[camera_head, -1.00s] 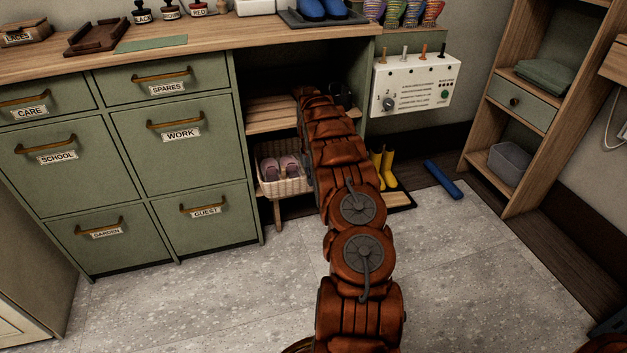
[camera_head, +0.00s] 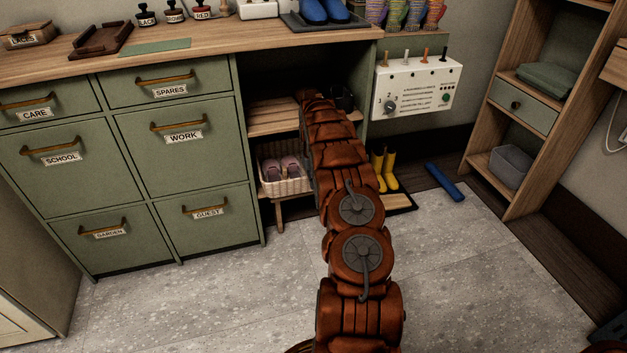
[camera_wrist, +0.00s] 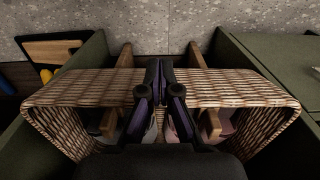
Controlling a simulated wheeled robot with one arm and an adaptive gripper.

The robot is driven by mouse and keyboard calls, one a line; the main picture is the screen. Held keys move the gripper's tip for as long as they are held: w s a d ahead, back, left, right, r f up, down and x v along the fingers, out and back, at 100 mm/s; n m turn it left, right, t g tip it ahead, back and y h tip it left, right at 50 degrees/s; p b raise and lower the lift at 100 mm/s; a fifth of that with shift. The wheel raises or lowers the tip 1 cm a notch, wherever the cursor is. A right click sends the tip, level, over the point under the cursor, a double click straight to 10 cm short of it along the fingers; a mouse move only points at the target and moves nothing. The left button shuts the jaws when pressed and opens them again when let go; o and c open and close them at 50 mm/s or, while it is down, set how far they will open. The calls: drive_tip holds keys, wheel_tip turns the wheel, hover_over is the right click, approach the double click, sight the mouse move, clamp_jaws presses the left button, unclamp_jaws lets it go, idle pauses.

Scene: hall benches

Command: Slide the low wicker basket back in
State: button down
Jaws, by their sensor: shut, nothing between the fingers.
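The low wicker basket (camera_head: 287,186) sits on the lower slatted rack in the open bay of the green cabinet, with a pair of pinkish shoes (camera_head: 281,168) inside. Its right part is hidden by my arm in the head view. In the wrist view the basket's woven wall (camera_wrist: 95,88) runs across the picture, with floor beyond it. My gripper (camera_wrist: 160,66) is shut and empty, its dark fingertips overlapping the middle of that wall. I cannot tell whether they touch it. The gripper is hidden in the head view.
A slatted wooden shelf (camera_head: 272,117) lies above the basket. Green bay walls (camera_wrist: 262,75) flank it closely. Yellow boots (camera_head: 384,169) stand on a tray to the right, with a blue object (camera_head: 444,182) on the floor. The floor in front (camera_head: 210,300) is clear.

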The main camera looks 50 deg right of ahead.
wheel_tip(320, 180, up, 10)
drive_tip(key=s+a+p, duration=0.1)
drive_tip(key=s+p, duration=0.2)
drive_tip(key=s+d+f+m+t+h+b, duration=0.1)
drive_tip(key=s+d+f+m+t+h, duration=0.2)
drive_tip(key=d+f, duration=0.45)
drive_tip(key=s+d+f+m+t+h+b, duration=0.25)
drive_tip(key=s+d+f, duration=0.25)
drive_tip(key=f, duration=0.6)
drive_tip(key=a+f+m+t+b, duration=0.1)
drive_tip(key=a+f+m+t, duration=0.1)
drive_tip(key=a+m+t, duration=0.55)
drive_tip(key=s+a+r+m+t+h+b, duration=0.1)
drive_tip(key=s+a+r+m+t+h, duration=0.15)
drive_tip(key=a+r+m, duration=0.45)
drive_tip(key=w+d+r+n+b, duration=0.1)
drive_tip(key=w+d+b, duration=0.1)
drive_tip(key=w, duration=0.4)
drive_tip(key=w+d+n+b, duration=0.1)
drive_tip(key=w+d+b, duration=0.1)
drive_tip(key=w, duration=0.4)
drive_tip(key=shift+w+d+r+b, duration=0.2)
drive_tip(key=shift+r+b, duration=0.2)
drive_tip(key=shift+b, duration=0.3)
